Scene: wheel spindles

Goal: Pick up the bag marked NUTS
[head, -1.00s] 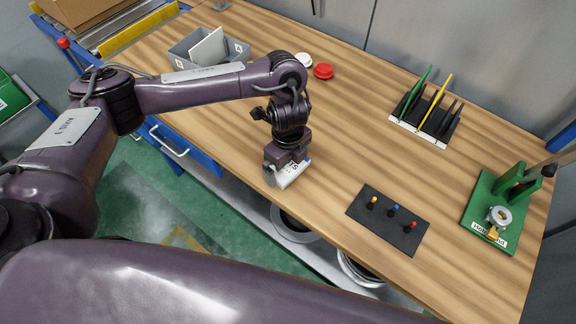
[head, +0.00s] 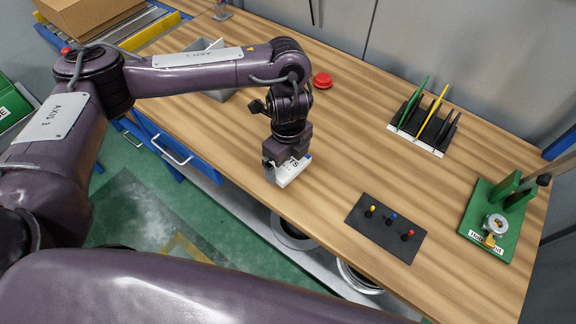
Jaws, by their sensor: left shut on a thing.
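My left gripper (head: 283,170) is near the front edge of the wooden bench, pointing down. It is shut on a small white bag (head: 292,174) with dark lettering, of which only the end "TS" or similar reads; the gripper covers the rest. I cannot tell whether the bag's underside touches the bench top. My right gripper is not in view.
A black plate with three coloured pegs (head: 386,226) lies right of the bag. A black rack with green and yellow items (head: 423,124) and a green fixture (head: 493,218) stand farther right. A red disc (head: 322,80) and a grey bin (head: 216,92) are behind. Bench top (head: 345,150) between is clear.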

